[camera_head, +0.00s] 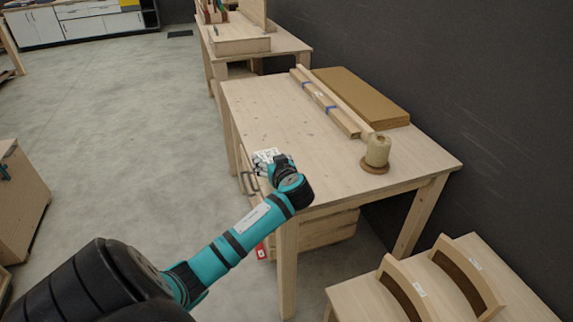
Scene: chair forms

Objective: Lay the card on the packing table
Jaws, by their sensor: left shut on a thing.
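The packing table (290,125) is a pale wooden table in the middle of the view, against the dark wall. My left arm reaches up from the bottom left to the table's near left edge. My left gripper (266,165) is shut on a small white piece with grey marks, which looks like the card (266,155). The gripper hides part of it. It shows against the table's edge, and I cannot tell whether it touches the top. My right gripper is not in view.
On the table are a spool of twine (377,152), long wooden strips (328,103) with blue bands and a brown cardboard stack (360,95). The left part of its top is clear. A red tag (260,251) shows below. Curved chair parts (468,275) stand at the bottom right.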

